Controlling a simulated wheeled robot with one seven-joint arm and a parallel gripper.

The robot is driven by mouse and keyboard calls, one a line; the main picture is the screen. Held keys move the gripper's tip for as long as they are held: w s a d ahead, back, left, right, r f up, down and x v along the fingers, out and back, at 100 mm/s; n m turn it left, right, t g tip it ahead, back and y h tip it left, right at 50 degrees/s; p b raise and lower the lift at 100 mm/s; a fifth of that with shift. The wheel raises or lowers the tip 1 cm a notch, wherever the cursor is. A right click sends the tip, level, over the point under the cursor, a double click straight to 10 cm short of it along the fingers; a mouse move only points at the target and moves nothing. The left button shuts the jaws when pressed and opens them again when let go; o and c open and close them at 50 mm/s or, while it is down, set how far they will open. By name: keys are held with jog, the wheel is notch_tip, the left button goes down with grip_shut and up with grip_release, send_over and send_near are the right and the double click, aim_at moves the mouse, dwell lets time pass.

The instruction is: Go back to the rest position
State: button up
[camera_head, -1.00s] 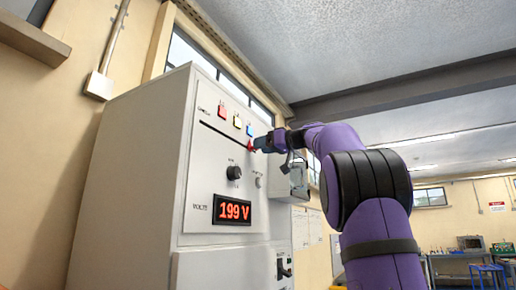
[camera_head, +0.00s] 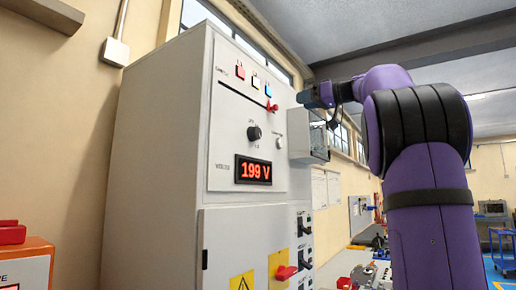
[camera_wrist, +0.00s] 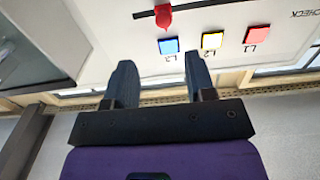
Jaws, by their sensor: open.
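My gripper (camera_head: 303,97) is raised at the upper right of the grey cabinet (camera_head: 158,165), beside its front panel. In the wrist view my gripper (camera_wrist: 158,72) shows two dark fingers spread apart with nothing between them. A red pointer knob (camera_head: 272,106) sits at the right end of a dark slot on the panel, apart from the fingers. The knob also shows in the wrist view (camera_wrist: 163,16), beyond the fingertips. Red, yellow and blue lamps (camera_head: 255,82) sit above the slot. The display (camera_head: 253,170) reads 199 V.
A small grey box with a clear face (camera_head: 308,135) juts from the cabinet's right side, just below my gripper. An orange box (camera_head: 25,262) stands at the lower left. A blue trolley (camera_head: 500,250) is far right.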

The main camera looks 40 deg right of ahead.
jog(key=s+a+f+m+g+h, duration=0.1)
jog(key=s+a+f+m+g, duration=0.15)
jog(key=a+f, duration=0.8)
jog(key=s+a+f+m+g, duration=0.15)
jog(key=a+f+g, duration=0.25)
jog(key=a+f, duration=0.65)
jog(key=s+a+f+g+h, duration=0.1)
jog(key=s+f, duration=0.4)
jog(key=f, duration=0.5)
jog(key=s+a+f+g+h, duration=0.2)
jog(key=s+f, duration=0.4)
jog(key=f, duration=0.4)
jog(key=s+a+f+g+h, duration=0.2)
jog(key=s+a+f, duration=0.2)
jog(key=f, duration=0.6)
jog(key=shift+s+f, duration=0.35)
jog(key=shift+s, duration=0.55)
jog(key=shift+a, duration=0.1)
